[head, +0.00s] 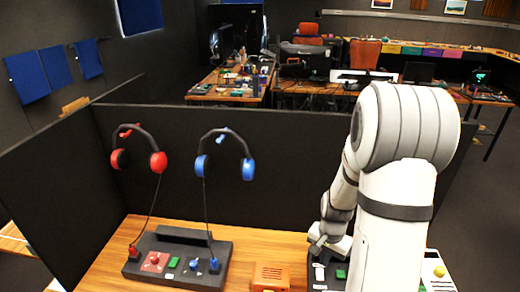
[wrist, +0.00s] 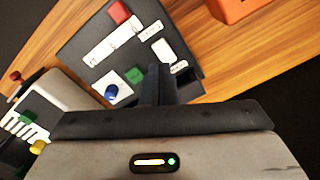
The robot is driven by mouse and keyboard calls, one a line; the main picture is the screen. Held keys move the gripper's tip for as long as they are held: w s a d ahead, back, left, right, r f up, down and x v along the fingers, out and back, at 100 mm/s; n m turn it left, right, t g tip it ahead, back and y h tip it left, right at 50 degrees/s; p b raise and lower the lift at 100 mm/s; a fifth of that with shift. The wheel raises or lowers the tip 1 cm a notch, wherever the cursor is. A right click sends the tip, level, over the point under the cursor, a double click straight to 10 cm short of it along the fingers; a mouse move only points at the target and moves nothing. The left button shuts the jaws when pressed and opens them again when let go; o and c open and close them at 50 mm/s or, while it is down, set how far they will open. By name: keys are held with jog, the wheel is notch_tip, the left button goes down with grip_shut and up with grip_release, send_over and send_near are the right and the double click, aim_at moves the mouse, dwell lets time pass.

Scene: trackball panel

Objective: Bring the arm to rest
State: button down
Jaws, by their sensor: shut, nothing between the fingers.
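My white arm stands at the right of the head view, with my gripper (head: 322,247) low over a dark panel (head: 318,284) on the wooden table. In the wrist view my gripper (wrist: 160,82) is shut, with its dark fingers together and nothing between them. Under it there lies the dark panel (wrist: 85,45) with a red square (wrist: 118,12), white labels, a green block (wrist: 133,75) and a blue ball (wrist: 111,91) on a white plate. The fingers overlap the panel's edge in this view; whether they touch it I cannot tell.
An orange box (head: 270,276) stands left of the panel. Further left is a dark console (head: 185,240) with red and blue controls. Red (head: 158,162) and blue (head: 248,169) headphones hang on the dark partition (head: 60,190). A white unit with a yellow knob (head: 439,271) is at the right.

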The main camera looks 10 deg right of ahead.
jog(key=s+a+r+n+t, duration=0.1)
jog(key=s+a+r+n, duration=0.2)
jog(key=r, duration=0.4)
jog(key=s+a+r+n+t, duration=0.1)
jog(key=s+a+r+n, duration=0.2)
jog(key=s+a+r, duration=0.2)
jog(key=s+a+r+n+t+b, duration=0.1)
jog(key=s+a+r+n, duration=0.2)
jog(key=r, duration=0.6)
jog(key=shift+s+a, duration=0.45)
jog(key=shift+s, duration=0.5)
